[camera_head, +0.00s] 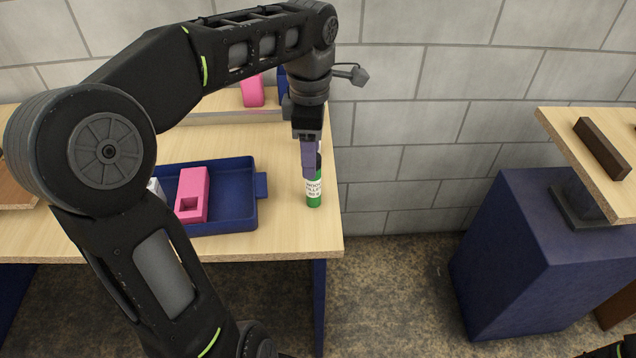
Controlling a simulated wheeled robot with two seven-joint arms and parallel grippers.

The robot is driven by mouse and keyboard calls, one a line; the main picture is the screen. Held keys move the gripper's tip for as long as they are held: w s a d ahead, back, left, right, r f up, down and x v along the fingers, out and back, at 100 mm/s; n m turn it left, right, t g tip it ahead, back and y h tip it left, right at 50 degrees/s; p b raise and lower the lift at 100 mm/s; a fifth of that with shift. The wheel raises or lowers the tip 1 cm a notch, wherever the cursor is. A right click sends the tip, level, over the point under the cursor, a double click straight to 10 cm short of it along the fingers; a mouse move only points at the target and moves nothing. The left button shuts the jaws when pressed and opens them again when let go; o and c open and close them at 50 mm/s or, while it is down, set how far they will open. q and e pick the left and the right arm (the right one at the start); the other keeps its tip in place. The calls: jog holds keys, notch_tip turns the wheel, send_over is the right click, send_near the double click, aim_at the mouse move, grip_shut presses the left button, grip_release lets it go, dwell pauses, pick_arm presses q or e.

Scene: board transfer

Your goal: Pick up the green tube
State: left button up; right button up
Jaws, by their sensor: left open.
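The green tube (314,197) stands upright near the right edge of the wooden table, with a white printed label around its middle. My left gripper (309,172) points down right at the tube's upper part and hides some of it. The gripper is open; whether its fingers touch the tube cannot be told from this view. My right gripper is not in view.
A blue tray (247,214) holding a pink block (192,194) and a white item lies left of the tube. A pink object (252,91) stands behind. At right, a wooden board (561,135) bears a dark brown bar (601,149) above a blue pedestal (530,250).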

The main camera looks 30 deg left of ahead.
aim_at(314, 181)
pick_arm(q)
jog(key=shift+f, duration=1.25)
jog(key=shift+d+f+p, duration=0.15)
jog(key=shift+f+p, duration=0.1)
jog(key=shift+f, duration=1.05)
jog(key=shift+d+f+p, duration=0.1)
jog(key=shift+f+p, duration=0.15)
jog(key=shift+f, duration=1.05)
grip_shut()
